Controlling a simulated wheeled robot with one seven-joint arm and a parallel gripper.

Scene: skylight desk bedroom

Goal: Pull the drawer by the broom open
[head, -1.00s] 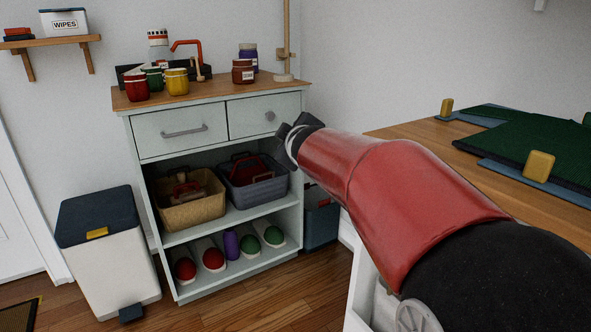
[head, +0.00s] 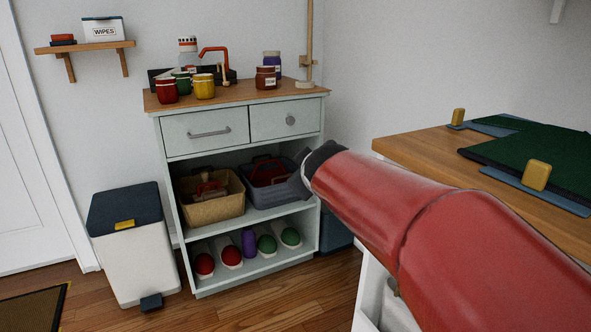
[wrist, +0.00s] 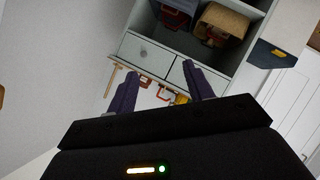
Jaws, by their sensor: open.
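The right drawer (head: 286,121) of the pale grey cabinet has a round knob (head: 290,120) and looks shut. A tall wooden pole (head: 310,40), seemingly the broom, stands above it at the cabinet's back right corner. The drawer also shows upside down in the wrist view (wrist: 150,55). In the head view my gripper (head: 303,178) is in front of the cabinet's right side, below the knob. The wrist view shows my gripper (wrist: 160,84) with its two dark fingers spread and nothing between them. It is apart from the knob.
The left drawer (head: 205,131) has a bar handle. Jars and mugs stand on the cabinet top (head: 235,97). A bin (head: 135,250) stands left; a wooden desk (head: 425,150) stands right. Some floor (head: 265,300) is clear in front.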

